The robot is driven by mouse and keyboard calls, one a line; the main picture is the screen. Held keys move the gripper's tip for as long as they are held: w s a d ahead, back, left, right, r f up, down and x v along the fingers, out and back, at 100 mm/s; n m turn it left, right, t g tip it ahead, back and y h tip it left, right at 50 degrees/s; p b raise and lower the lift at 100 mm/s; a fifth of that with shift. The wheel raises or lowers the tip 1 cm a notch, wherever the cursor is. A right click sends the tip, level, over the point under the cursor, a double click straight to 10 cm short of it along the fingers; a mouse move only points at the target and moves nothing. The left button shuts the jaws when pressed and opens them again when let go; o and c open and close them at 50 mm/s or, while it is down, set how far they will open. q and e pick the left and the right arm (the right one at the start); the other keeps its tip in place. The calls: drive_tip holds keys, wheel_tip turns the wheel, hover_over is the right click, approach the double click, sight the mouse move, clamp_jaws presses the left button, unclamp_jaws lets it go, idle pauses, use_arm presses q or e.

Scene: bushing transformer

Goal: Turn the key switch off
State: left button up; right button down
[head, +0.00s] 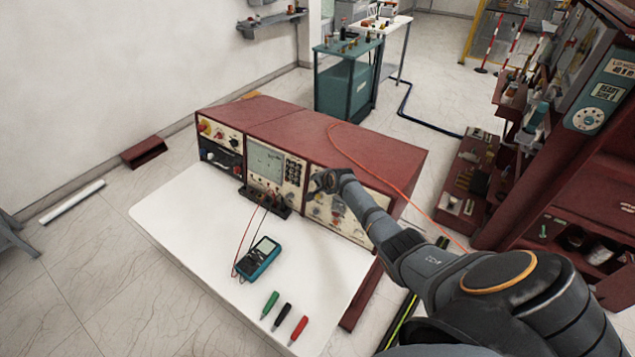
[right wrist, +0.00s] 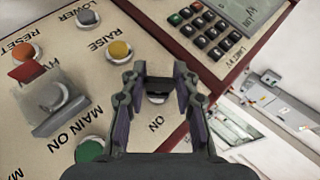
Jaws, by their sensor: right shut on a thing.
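The key switch (right wrist: 157,98) is a small dark knob on the cream control panel (right wrist: 75,95), with an ON label beside it. In the right wrist view the two fingers of my right gripper (right wrist: 159,76) stand on either side of it and are shut on it. In the head view my right gripper (head: 320,182) is at the upper left of the red console's right-hand panel (head: 335,217), and it hides the switch there. My left gripper is not in view.
Near the switch are a yellow RAISE button (right wrist: 119,50), a green MAIN ON button (right wrist: 89,149), a clear cover (right wrist: 55,97) and a keypad (right wrist: 205,27). A multimeter (head: 259,258) and several coloured probes lie on the white tabletop (head: 190,225).

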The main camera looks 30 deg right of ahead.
drive_tip(key=c, duration=1)
unclamp_jaws()
drive_tip(key=v, duration=1.2)
drive_tip(key=shift+f, duration=0.15)
